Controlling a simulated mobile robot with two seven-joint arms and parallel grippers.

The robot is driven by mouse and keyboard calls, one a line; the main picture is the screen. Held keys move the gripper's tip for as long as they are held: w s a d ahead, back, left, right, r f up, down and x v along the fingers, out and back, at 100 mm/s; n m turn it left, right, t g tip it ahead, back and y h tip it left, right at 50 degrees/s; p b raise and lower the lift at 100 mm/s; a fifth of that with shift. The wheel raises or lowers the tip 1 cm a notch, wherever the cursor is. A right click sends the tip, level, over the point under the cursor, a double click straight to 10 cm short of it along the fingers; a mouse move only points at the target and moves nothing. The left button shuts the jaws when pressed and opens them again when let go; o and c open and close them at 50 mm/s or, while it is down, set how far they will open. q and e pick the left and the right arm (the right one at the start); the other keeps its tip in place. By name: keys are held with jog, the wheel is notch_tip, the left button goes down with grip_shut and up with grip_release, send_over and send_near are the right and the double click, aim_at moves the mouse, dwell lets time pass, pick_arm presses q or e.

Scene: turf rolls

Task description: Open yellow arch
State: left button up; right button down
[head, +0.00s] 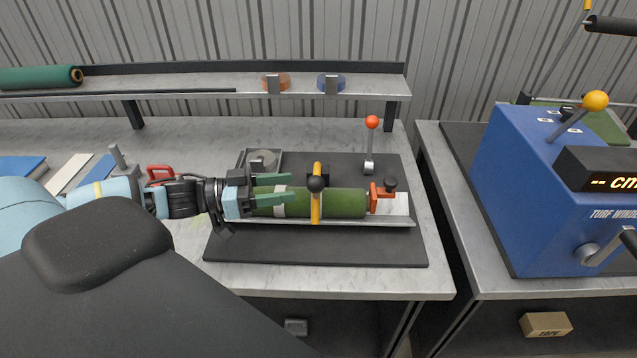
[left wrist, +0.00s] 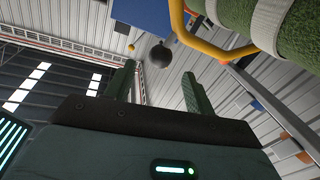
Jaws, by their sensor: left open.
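The yellow arch (head: 317,211) stands across the green turf roll (head: 344,203), with a black ball knob (head: 316,184) on it. My left gripper (head: 290,190) is open, its green fingers pointing right, just left of the arch and over the roll's left part. In the left wrist view the gripper (left wrist: 158,78) has the black knob (left wrist: 160,55) in line with the gap between its fingers, apparently beyond the tips. The arch (left wrist: 182,32) bends around the strapped roll (left wrist: 300,30) at upper right there. My right gripper is not in view.
The roll lies in a tray on a dark mat (head: 320,250) on the grey bench. An orange clamp (head: 376,198) stands at the roll's right end. A red-knobbed lever (head: 371,143) rises behind. A blue winding machine (head: 525,180) stands on the right bench.

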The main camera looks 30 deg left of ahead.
aim_at(314, 184)
pick_arm(q)
jog(key=shift+b+x, duration=0.75)
jog(key=shift+x, duration=2.75)
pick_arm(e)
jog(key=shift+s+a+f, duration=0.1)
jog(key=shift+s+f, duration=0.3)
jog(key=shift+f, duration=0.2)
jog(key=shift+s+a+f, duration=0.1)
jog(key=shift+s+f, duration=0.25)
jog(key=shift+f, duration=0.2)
pick_arm(q)
grip_shut()
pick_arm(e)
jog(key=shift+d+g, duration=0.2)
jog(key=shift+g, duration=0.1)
